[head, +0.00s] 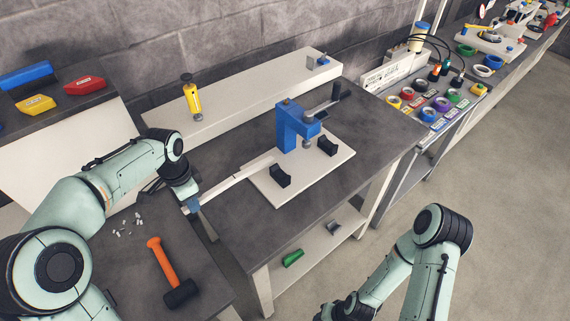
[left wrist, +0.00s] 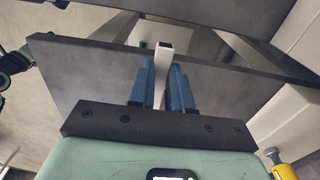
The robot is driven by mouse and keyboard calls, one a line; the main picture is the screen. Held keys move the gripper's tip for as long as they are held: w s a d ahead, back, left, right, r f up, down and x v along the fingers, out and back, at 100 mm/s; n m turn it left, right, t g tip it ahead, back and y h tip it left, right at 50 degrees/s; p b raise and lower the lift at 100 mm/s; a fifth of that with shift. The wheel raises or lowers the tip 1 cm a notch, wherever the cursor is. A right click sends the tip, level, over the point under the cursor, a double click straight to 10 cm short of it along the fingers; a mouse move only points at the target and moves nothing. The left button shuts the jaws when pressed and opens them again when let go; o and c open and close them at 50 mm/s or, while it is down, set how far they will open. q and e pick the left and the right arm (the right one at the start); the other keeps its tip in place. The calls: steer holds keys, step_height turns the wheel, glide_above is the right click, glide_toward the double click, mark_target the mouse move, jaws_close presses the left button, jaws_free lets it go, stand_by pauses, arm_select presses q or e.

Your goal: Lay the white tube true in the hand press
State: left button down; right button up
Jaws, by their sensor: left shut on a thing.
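The white tube (head: 232,181) is long and straight; its open end in the left wrist view (left wrist: 165,46) looks square. My left gripper (head: 193,204) is shut on it, with blue fingers (left wrist: 161,88) on either side. The tube slants up to the right from the gripper, and its far end overlaps the left part of the press's white base plate (head: 262,185); whether it touches cannot be told. The blue hand press (head: 288,128) has a dark lever. Two black cradles, one at front left (head: 280,179) and one at right (head: 328,147), look empty.
An orange-handled hammer (head: 162,262) and small white bits lie at lower left. A yellow tool (head: 192,97) stands on the white raised shelf (head: 235,97) behind. Coloured rings fill the bench at right. The grey bench before the plate is clear.

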arm_select(q)
steer(key=shift+w+d, duration=1.75)
steer(key=shift+d, duration=1.55)
steer(key=shift+w+d, duration=1.7)
steer(key=shift+d, duration=1.6)
steer(key=shift+w+d, duration=1.75)
steer(key=shift+d, duration=1.55)
steer(key=shift+d, duration=0.1)
